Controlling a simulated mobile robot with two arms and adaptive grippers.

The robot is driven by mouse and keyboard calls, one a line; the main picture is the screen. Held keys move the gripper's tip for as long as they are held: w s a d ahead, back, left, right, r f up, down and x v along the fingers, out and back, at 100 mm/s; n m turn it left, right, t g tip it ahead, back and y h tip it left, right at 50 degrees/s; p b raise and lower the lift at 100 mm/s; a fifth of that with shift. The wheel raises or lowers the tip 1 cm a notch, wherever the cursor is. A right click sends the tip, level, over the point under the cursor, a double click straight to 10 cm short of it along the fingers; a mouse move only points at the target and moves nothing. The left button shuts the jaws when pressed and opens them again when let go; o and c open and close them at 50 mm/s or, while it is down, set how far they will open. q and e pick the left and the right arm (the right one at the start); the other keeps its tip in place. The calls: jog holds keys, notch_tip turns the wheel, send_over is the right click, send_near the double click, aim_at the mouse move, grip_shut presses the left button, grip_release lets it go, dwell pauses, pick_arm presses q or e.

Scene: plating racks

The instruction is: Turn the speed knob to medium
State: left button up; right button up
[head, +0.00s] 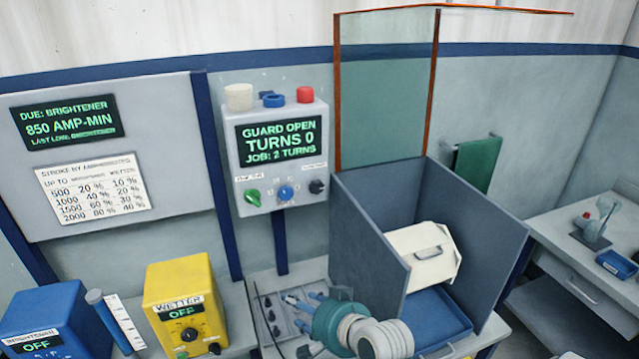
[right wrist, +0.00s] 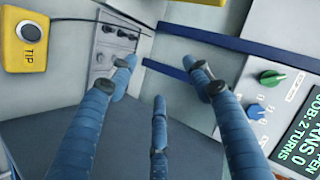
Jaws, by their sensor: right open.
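A grey control box (head: 283,160) on a post carries a green knob (head: 252,197), a blue knob (head: 285,192) and a black knob (head: 316,186) under its screen. The screen reads GUARD OPEN, TURNS 0, JOB: 2 TURNS. The labels near the knobs are too small to read, so I cannot tell which is the speed knob. My right gripper (head: 300,302) is open and empty, below the control box and apart from it. The right wrist view shows its spread blue fingers (right wrist: 163,78), with the green knob (right wrist: 270,78) and blue knob (right wrist: 256,112) beyond them to the right. My left gripper is not in view.
A grey open-topped bin (head: 370,225) with a raised clear guard (head: 385,90) stands right of the control box. A yellow WETTER box (head: 183,300) and a blue box (head: 50,315) stand at the left. Open air lies between my right gripper and the knobs.

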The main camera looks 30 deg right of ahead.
jog(key=w+d+r+m+t+h, duration=0.1)
jog(key=w+d+r+m+t, duration=0.15)
jog(key=d+r+m, duration=0.2)
jog(key=w+d+r+m+t+h, duration=0.1)
jog(key=w+d+r+m+t, duration=0.1)
jog(key=w+d+r+m, duration=0.3)
jog(key=m+t+h, duration=0.1)
jog(key=m+h, duration=0.2)
jog(key=m, duration=0.1)
send_near(318, 189)
jog(key=x, duration=0.8)
jog(key=shift+w, duration=0.15)
jog(key=c, duration=1.2)
